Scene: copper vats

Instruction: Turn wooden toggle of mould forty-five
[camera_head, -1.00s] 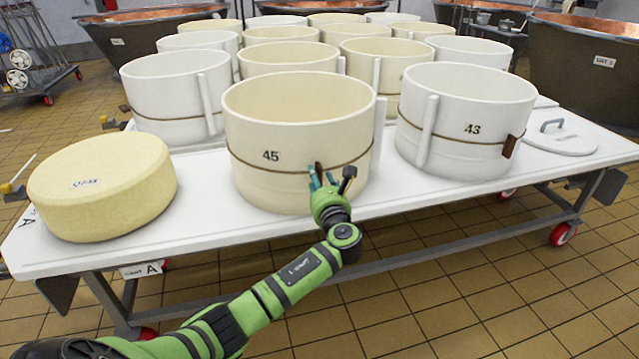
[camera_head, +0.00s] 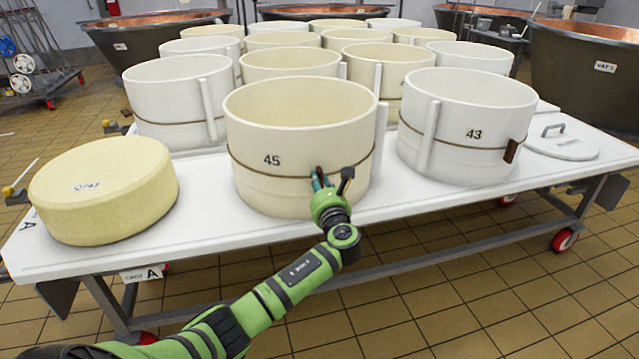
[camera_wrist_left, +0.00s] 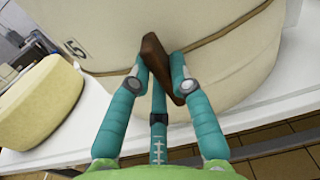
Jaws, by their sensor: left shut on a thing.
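Mould 45 (camera_head: 270,185) is a cream round tub with a brown cord around it, upright at the front edge of the white table. It also shows in the left wrist view (camera_wrist_left: 200,25). Its dark brown wooden toggle (camera_wrist_left: 152,55) sits on the cord and leans at a slant in the left wrist view. My left gripper (camera_wrist_left: 160,85) is shut on the toggle, its teal fingers on both sides of it. In the head view the left gripper (camera_head: 325,182) is at the front right of the mould and hides most of the toggle. My right gripper is not in view.
Mould 43 (camera_head: 465,115), with its own brown toggle (camera_head: 511,151), stands to the right. A cheese wheel (camera_head: 100,195) lies on the white table (camera_head: 210,240) to the left. Several more moulds stand behind. A lid (camera_head: 562,147) lies at the right.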

